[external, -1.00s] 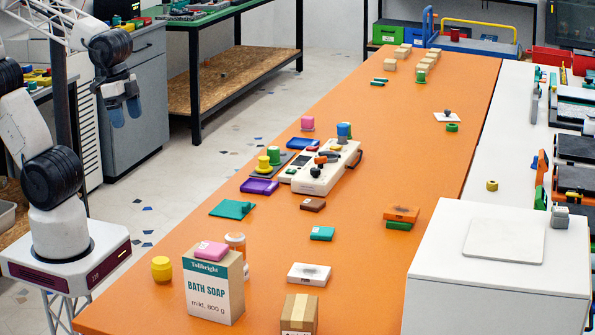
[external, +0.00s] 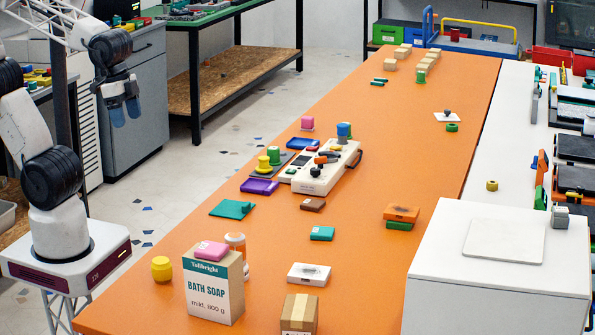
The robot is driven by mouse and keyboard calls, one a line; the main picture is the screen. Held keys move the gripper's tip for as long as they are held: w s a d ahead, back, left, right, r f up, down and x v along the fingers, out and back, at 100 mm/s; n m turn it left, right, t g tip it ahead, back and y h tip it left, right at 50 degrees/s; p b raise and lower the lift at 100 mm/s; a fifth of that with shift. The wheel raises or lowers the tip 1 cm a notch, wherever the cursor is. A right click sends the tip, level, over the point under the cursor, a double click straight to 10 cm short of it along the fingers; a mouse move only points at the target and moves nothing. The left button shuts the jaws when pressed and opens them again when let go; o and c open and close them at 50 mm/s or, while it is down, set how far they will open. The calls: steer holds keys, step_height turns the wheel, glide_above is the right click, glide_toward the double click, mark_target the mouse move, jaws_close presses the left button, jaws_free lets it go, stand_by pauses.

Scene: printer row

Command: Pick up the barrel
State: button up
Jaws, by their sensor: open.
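A small yellow barrel-shaped piece (external: 161,268) stands upright near the left edge of the orange table, left of the bath soap box (external: 213,287). It is the likeliest barrel in view. My gripper (external: 125,112) hangs at upper left, beyond the table's left edge, in front of a grey cabinet. Its two blue fingertips point down and are apart, with nothing between them. It is far from the yellow piece and touches nothing.
A pink block (external: 211,250) lies on the soap box, with an orange-and-white bottle (external: 236,243) behind it. A control box (external: 318,173) and several coloured pieces occupy mid-table. A large white case (external: 500,270) stands at right. Bare orange table lies between the pieces.

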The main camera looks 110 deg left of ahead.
steer(key=n+h, duration=1.3)
steer(key=n, duration=0.4)
glide_toward(162, 266)
steer(key=shift+s+a+f+g, duration=0.15)
steer(key=shift+s+f+g, duration=0.1)
steer(key=shift+f, duration=0.35)
steer(key=shift+s+a+f+g, duration=0.15)
steer(key=shift+s+f, duration=0.05)
steer(key=shift+f, duration=0.45)
steer(key=shift+d, duration=0.1)
steer(key=shift+x, duration=1.25)
steer(key=shift+d, duration=0.1)
steer(key=shift+x, duration=2.5)
steer(key=shift+w, duration=0.15)
